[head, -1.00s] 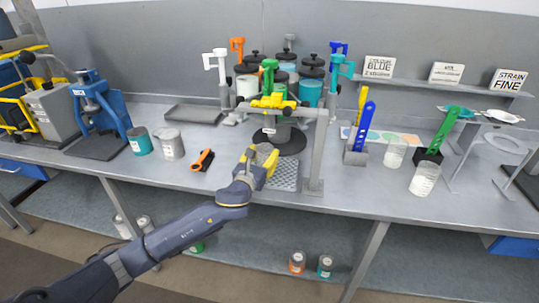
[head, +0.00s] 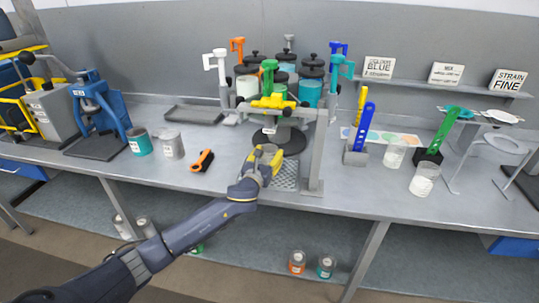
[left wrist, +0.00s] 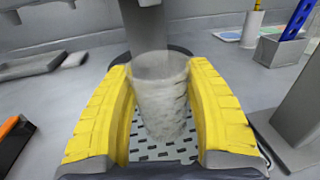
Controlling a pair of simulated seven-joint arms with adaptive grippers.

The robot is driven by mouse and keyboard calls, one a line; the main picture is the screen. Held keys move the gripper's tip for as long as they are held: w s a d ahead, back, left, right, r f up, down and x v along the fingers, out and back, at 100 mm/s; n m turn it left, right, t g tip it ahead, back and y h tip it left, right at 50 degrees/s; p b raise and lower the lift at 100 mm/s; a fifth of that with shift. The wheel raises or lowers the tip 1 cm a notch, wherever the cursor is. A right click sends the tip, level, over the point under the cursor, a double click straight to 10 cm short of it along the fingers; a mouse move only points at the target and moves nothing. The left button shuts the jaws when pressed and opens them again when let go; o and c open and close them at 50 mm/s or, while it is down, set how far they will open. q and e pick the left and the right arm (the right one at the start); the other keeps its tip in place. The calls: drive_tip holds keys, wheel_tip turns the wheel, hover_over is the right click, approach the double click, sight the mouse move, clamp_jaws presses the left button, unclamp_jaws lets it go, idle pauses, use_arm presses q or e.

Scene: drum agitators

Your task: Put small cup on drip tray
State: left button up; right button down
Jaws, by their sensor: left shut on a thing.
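The small cup (left wrist: 160,92) is clear and translucent. It stands about upright between the yellow fingers of my left gripper (left wrist: 162,75) in the left wrist view. In the head view my left gripper (head: 264,160) is shut on it and largely hides it. The perforated grey drip tray (head: 287,175) lies under and to the right of the gripper, in front of the dispenser. Its slotted top (left wrist: 150,154) shows beneath the cup. I cannot tell whether the cup's base touches the tray. My right gripper is not in view.
The dispenser's grey post (head: 316,158) stands close right of the gripper. An orange-and-black tool (head: 202,160) lies to the left. Canisters and coloured taps stand behind. The bench front is mostly clear.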

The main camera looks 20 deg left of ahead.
use_arm(q)
drive_tip(key=o, duration=0.8)
drive_tip(key=shift+f, duration=0.1)
drive_tip(key=shift+r, duration=0.2)
drive_tip(key=shift+s+f, duration=0.1)
drive_tip(key=shift+s, duration=0.25)
drive_tip(key=s, duration=1.1)
drive_tip(key=shift+s+a, duration=0.15)
drive_tip(key=shift+a, duration=0.25)
